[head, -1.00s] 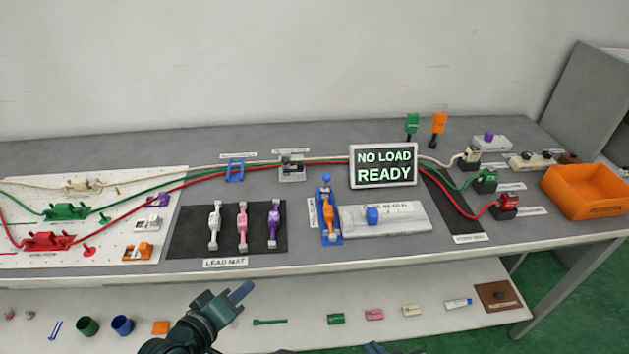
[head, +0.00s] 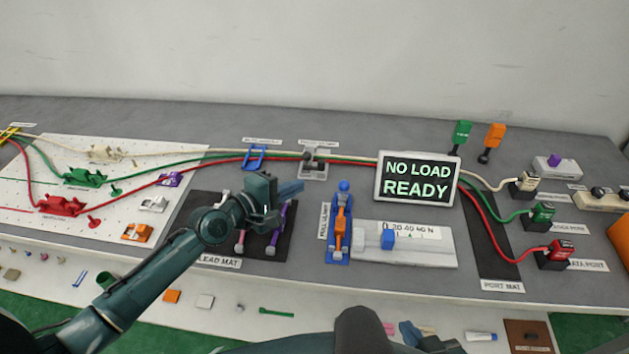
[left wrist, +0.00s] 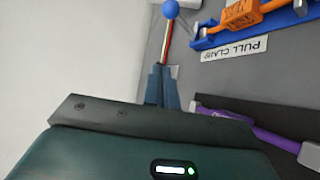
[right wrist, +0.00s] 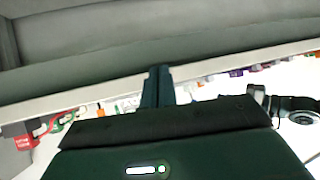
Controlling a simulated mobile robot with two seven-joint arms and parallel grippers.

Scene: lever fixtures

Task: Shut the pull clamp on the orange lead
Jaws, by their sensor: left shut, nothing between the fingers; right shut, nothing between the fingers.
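The pull clamp (head: 333,256) is a blue fixture right of the lead mat, with a blue ball knob (head: 344,186) at its far end. The orange lead (head: 340,230) lies along it. In the left wrist view the knob (left wrist: 170,9) is at the top, beyond my fingertips, and part of the orange lead (left wrist: 243,14) shows at the upper right.
The lead mat (head: 190,225) with the pink and purple leads is partly hidden by my left arm. The display (head: 418,178) reads NO LOAD READY. A grey gauge block (head: 430,255) stands right of the clamp. Cables (head: 225,160) run behind.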

